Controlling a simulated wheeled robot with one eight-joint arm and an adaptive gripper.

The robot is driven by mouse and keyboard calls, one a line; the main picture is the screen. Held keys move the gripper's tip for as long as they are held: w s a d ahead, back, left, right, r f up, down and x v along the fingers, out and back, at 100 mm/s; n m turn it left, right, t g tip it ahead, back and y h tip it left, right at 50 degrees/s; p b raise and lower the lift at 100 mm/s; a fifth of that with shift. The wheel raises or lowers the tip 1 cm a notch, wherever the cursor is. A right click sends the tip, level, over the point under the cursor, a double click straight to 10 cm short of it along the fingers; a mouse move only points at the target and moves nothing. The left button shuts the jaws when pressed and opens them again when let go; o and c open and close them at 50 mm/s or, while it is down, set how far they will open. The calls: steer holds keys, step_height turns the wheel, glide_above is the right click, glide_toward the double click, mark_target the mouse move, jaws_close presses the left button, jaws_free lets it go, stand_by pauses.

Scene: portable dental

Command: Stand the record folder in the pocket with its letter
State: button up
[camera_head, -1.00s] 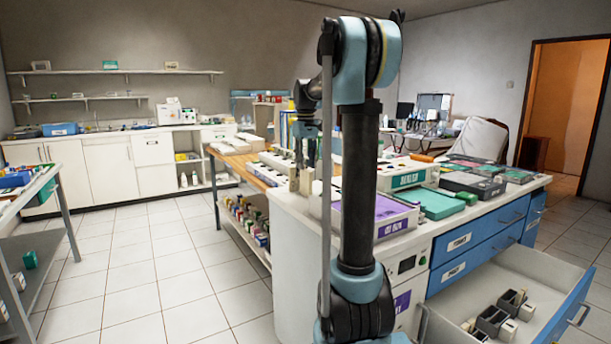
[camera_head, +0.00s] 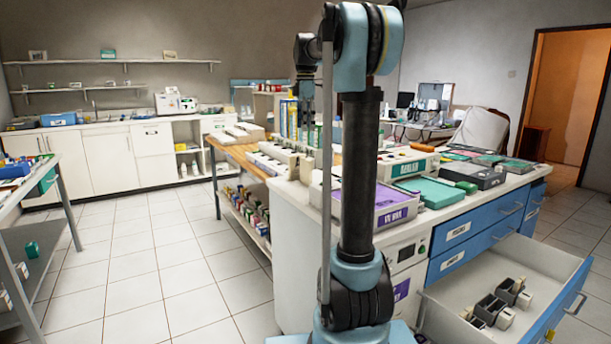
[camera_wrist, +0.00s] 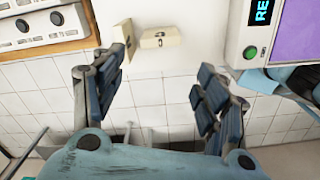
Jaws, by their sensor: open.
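I cannot clearly make out a record folder or its lettered pocket. In the wrist view, a cream block with dark marks (camera_wrist: 160,37) lies at the counter's edge, and a second cream block (camera_wrist: 123,33) stands beside it. Their marks are too small to read. My gripper (camera_wrist: 157,88) is open and empty, its two fingers spread below these blocks in the picture. In the head view my gripper is partly hidden by my own arm, above the near end of the counter. Upright blue and yellow spines (camera_head: 289,119) show behind it.
An open drawer (camera_head: 560,268) at right holds dark holders (camera_head: 490,308) with pale pieces. A purple-topped box (camera_head: 378,207) and green tray (camera_head: 430,191) stand on the counter. A metal shelf cart (camera_head: 35,250) stands left. Tiled floor between is clear.

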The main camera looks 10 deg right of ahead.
mark_target(306, 159)
step_height(306, 159, down, 10)
steer(key=n, duration=0.4)
steer(key=shift+s, duration=0.1)
steer(key=shift+d+f, duration=0.1)
steer(key=shift+f, duration=2.5)
steer(key=c, duration=0.8)
steer(key=shift+r, duration=0.1)
step_height(306, 159, up, 10)
steer(key=shift+f, duration=0.1)
